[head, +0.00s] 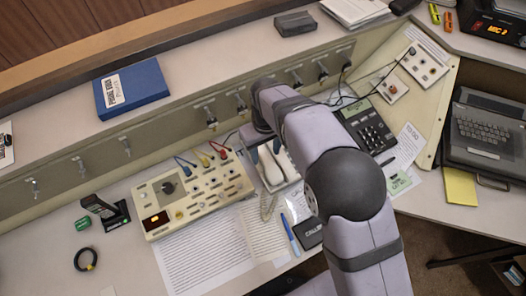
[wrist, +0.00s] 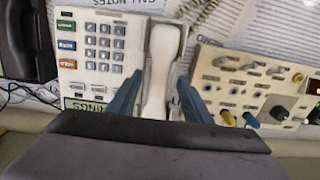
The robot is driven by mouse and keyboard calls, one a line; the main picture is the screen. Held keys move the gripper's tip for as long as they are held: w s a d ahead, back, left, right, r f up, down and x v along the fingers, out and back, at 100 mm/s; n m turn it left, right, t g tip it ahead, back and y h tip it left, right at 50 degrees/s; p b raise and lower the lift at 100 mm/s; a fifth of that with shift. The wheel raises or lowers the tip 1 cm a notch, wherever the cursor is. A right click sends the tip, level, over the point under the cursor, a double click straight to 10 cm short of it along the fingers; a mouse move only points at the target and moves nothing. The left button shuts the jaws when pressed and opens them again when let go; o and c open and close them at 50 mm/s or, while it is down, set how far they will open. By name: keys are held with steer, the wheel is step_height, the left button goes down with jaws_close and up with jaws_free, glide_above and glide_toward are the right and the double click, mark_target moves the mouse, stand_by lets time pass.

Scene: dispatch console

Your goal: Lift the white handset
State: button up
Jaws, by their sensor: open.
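The white handset (wrist: 161,65) lies lengthwise on a white desk phone (wrist: 75,88), beside its keypad. In the wrist view my gripper (wrist: 157,98) is open, with one blue-grey finger on each side of the handset. Whether the fingers touch it I cannot tell. The handset's near end is hidden behind the gripper body. In the head view part of the handset (head: 270,168) shows below my wrist, with the phone largely covered by my arm.
A beige control panel (head: 195,198) with knobs and plugged cables stands just left of the phone in the head view. A dark keypad phone (head: 365,128) is to the right. Papers and a blue pen (head: 290,235) lie in front. A sloped panel with switches runs behind.

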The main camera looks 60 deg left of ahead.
mark_target(266, 157)
steer(key=shift+f, duration=0.85)
jaws_close()
steer(key=shift+r, duration=0.2)
steer(key=shift+d+r+b, duration=0.15)
steer(key=shift+b, duration=0.25)
step_height(266, 157, up, 6)
steer(key=shift+r+b, duration=0.1)
steer(key=shift+b, duration=0.9)
steer(key=d+b, duration=0.6)
steer(key=d, duration=1.4)
steer(key=shift+a+r+p, duration=0.15)
steer(key=shift+r+p, duration=2.5)
